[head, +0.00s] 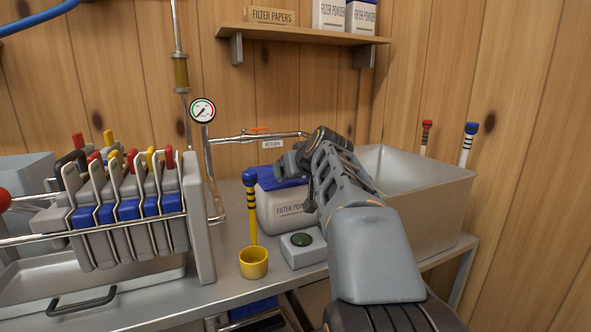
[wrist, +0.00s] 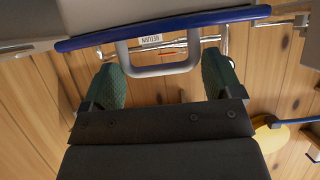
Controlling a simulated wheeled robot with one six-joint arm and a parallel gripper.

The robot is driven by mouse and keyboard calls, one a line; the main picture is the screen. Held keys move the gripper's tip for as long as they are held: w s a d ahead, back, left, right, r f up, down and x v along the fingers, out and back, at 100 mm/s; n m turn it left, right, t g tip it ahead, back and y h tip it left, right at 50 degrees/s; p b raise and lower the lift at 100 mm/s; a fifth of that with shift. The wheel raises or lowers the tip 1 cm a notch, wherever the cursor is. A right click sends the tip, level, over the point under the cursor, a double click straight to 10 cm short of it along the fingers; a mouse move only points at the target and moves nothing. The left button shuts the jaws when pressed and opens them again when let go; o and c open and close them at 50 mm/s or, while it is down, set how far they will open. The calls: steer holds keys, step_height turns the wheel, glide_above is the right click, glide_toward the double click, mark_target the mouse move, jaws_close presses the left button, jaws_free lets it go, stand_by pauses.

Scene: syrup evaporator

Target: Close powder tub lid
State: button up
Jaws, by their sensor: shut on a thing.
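The powder tub (head: 280,212) is a white box labelled as filter powder, standing on the metal bench in the head view. Its blue lid (head: 268,177) shows at the top, partly hidden by my gripper (head: 292,165). In the wrist view the lid (wrist: 165,28) is seen nearly edge-on as a blue band. A grey loop handle (wrist: 160,70) is on it. I cannot tell whether the lid sits fully flush on the tub.
A yellow cup (head: 254,263) and a grey box with a dark green button (head: 302,248) stand in front of the tub. A large metal basin (head: 440,195) is to the right. A plate press (head: 125,210) is to the left. A return pipe (head: 250,138) runs behind.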

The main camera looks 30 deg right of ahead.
steer(key=shift+f, duration=0.6)
steer(key=o, duration=1)
steer(key=shift+a+r, duration=0.1)
steer(key=shift+r, duration=0.2)
steer(key=shift+s+r, duration=0.25)
steer(key=shift+s, duration=0.1)
steer(key=p+v, duration=0.3)
steer(key=v, duration=0.9)
steer(key=shift+s+r, duration=0.2)
steer(key=shift+s, duration=0.15)
